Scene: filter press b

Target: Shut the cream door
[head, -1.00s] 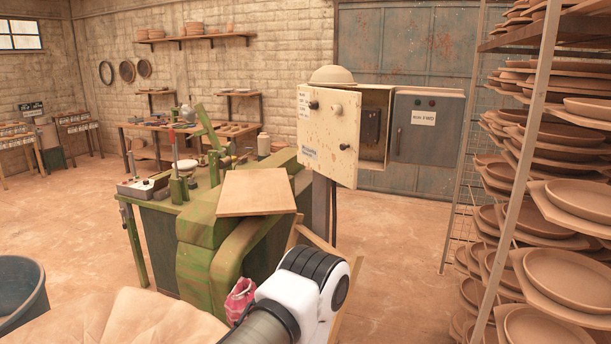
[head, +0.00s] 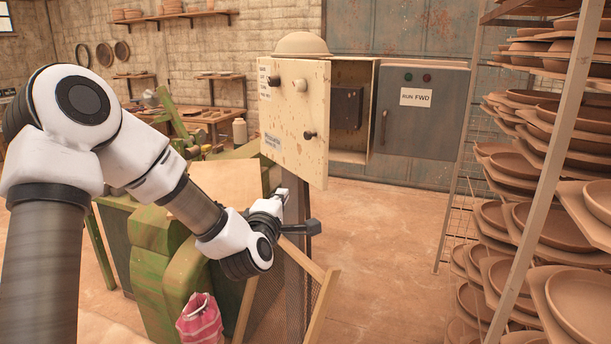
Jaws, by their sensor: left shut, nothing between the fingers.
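The cream door (head: 292,112) stands open on the cream cabinet (head: 352,158), swung out to the left so that the inside with a dark box (head: 346,107) shows. The door is speckled with rust and has dark knobs and paper labels. My left arm comes in from the left, and my left gripper (head: 314,227) is shut and empty, just below the door and apart from it, in front of the post. My right gripper is not in view.
A grey cabinet (head: 421,125) marked RUN FWD adjoins on the right. A bowl-shaped hat (head: 300,45) lies on top of the cream cabinet. A rack of clay plates (head: 560,215) fills the right side. A green machine (head: 165,250) and a wooden frame (head: 290,300) stand below.

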